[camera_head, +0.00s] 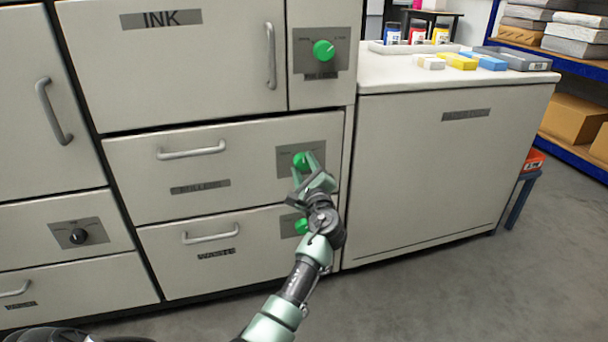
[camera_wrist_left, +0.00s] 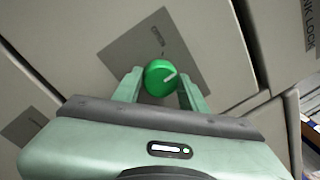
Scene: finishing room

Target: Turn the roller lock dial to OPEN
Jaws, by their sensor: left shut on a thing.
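The roller lock dial (camera_head: 299,160) is a round green knob on a grey plate (camera_head: 286,168), at the right end of the middle drawer (camera_head: 240,170), whose dark label looks like ROLLERS. My left gripper (camera_head: 309,166) is at this dial, its two fingers on either side of it. In the left wrist view the green dial (camera_wrist_left: 160,77) sits between the fingertips of my left gripper (camera_wrist_left: 161,86), which is shut on it. A pale pointer line on the dial slants up and right. The plate's lettering is too small to read. My right gripper is not in view.
Another green dial (camera_head: 323,51) is above, beside the INK door (camera_head: 200,60). A third green dial (camera_head: 301,226) is on the WASTE drawer (camera_head: 215,240), partly behind my arm. A black dial (camera_head: 78,236) is at left.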

